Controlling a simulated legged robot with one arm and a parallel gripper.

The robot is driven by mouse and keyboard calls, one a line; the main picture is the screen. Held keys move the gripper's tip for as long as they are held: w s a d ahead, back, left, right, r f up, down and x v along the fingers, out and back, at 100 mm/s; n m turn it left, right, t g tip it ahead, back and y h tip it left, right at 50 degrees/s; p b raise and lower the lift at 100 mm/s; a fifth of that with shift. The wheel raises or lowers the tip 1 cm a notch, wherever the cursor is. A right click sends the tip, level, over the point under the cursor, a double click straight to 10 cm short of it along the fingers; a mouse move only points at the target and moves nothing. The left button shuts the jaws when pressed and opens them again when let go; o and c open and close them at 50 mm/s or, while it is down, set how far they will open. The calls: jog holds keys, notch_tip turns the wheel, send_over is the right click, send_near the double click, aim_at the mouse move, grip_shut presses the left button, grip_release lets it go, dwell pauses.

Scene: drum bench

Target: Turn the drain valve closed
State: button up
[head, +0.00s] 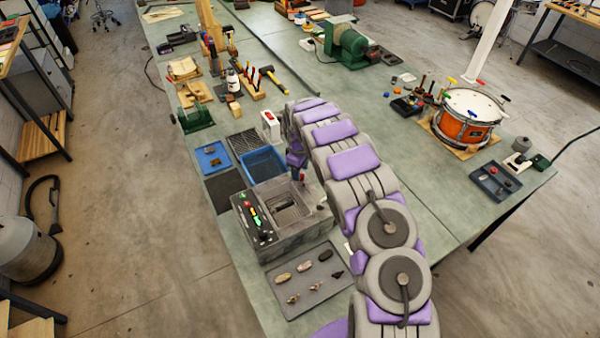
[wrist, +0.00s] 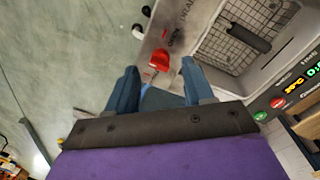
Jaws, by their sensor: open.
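The drain valve has a red handle (wrist: 159,59) on the side of a grey tank, beside printed lettering that appears to include OPEN. The grey tank (head: 262,236) stands on the bench in the head view, and its wall (wrist: 205,22) also shows in the wrist view. My gripper (wrist: 158,68) is open, with its two blue fingers either side of the red handle as seen from the wrist. The handle appears just beyond the fingertips; I cannot tell whether they touch it. In the head view my arm partly hides the tank's far right corner and the gripper.
A wire basket (wrist: 235,45) sits inside the tank, next to a panel with a lit display (wrist: 298,88). A blue tray (head: 263,165) lies behind the tank, and a grey mat (head: 300,306) with small parts lies in front.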

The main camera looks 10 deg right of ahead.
notch_tip(320, 180, up, 15)
jog(key=shift+s+a, duration=0.3)
dwell(0.5)
jog(key=s+d+r+m+b, duration=0.1)
jog(key=s+r+m+b, duration=0.15)
jog(key=s, duration=0.55)
jog(key=s+d+r+m+g+b, duration=0.1)
jog(key=s+d+r+m+b, duration=0.15)
jog(key=s, duration=0.55)
jog(key=s+r+m+b, duration=0.15)
jog(key=s+r, duration=0.25)
jog(key=s, duration=0.5)
jog(key=s+a+f+m+b, duration=0.1)
jog(key=s+f, duration=0.1)
jog(key=s, duration=0.7)
jog(key=s+f+m+b, duration=0.1)
jog(key=s+f+b, duration=0.1)
jog(key=s, duration=0.7)
jog(key=s+a+f+m+g+b, duration=0.1)
jog(key=s+f+b, duration=0.1)
jog(key=s, duration=0.7)
jog(key=shift+a+f+m, duration=0.35)
jog(key=shift+f, duration=0.1)
